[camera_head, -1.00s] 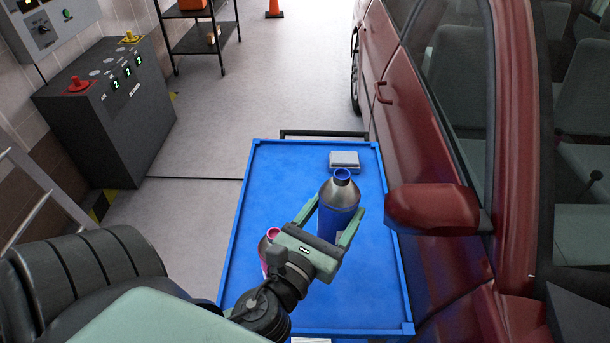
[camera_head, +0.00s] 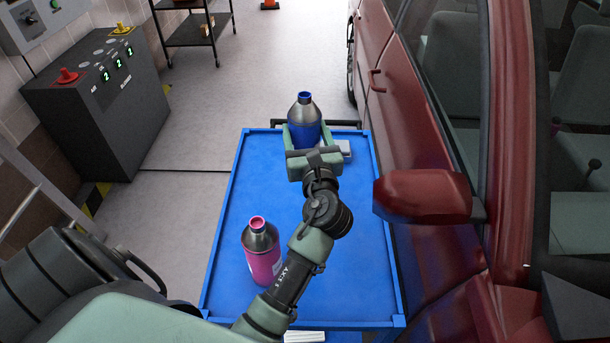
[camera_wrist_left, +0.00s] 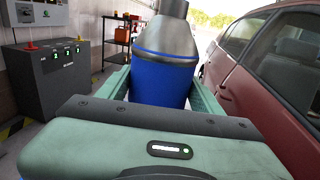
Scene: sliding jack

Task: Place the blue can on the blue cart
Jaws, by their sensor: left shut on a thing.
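The blue can (camera_head: 304,112) has a grey shoulder and a blue cap. My left gripper (camera_head: 305,132) is shut on it near the far end of the blue cart (camera_head: 270,180). The can is upright; whether it touches the cart top I cannot tell. In the left wrist view the can (camera_wrist_left: 163,75) stands between the two fingers of the left gripper (camera_wrist_left: 160,85), and its base is hidden behind the gripper body. My right gripper is not in view.
A pink can (camera_head: 262,255) stands on the near left of the cart. A dark control cabinet (camera_head: 100,105) stands left.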

